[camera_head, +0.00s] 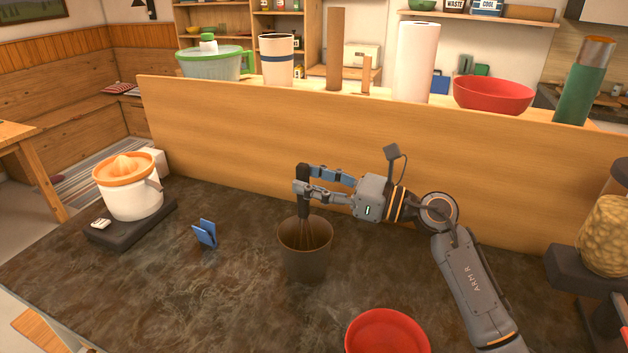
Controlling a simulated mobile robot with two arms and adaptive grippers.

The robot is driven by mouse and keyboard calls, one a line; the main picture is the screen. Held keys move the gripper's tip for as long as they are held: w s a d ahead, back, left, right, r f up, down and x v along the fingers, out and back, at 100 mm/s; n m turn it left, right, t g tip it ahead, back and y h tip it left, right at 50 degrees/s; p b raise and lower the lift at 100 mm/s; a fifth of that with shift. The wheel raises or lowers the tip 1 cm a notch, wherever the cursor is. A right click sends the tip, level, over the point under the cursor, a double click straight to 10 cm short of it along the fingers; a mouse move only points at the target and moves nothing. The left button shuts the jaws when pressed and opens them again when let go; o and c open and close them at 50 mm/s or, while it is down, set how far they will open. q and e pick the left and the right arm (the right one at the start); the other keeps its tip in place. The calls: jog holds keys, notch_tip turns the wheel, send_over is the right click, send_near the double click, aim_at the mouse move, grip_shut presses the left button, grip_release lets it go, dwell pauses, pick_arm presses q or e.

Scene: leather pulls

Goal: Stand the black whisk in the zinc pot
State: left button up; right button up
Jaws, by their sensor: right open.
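The black whisk (304,207) stands upright with its wire end inside the dark brown-grey zinc pot (305,262). Its handle rises above the pot's rim. The pot stands on the dark stone counter. My right gripper (305,186) comes in from the right at the height of the whisk's handle, with its fingers around or beside the handle. It is open. The lower tip of the whisk is hidden by the pot's wall. My left gripper is not in view.
A red bowl (388,332) is at the counter's front, right of the pot. A small blue holder (205,233) and an orange-topped juicer (131,187) stand to the left. A wooden panel (230,128) rises behind. A jar (606,237) stands at the far right.

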jog(key=shift+s+d, duration=0.1)
jog(key=shift+d, duration=0.15)
jog(key=r+v, duration=0.1)
jog(key=v, duration=1)
jog(key=shift+d+f, duration=0.25)
jog(key=shift+f, duration=0.25)
jog(key=shift+r, duration=0.1)
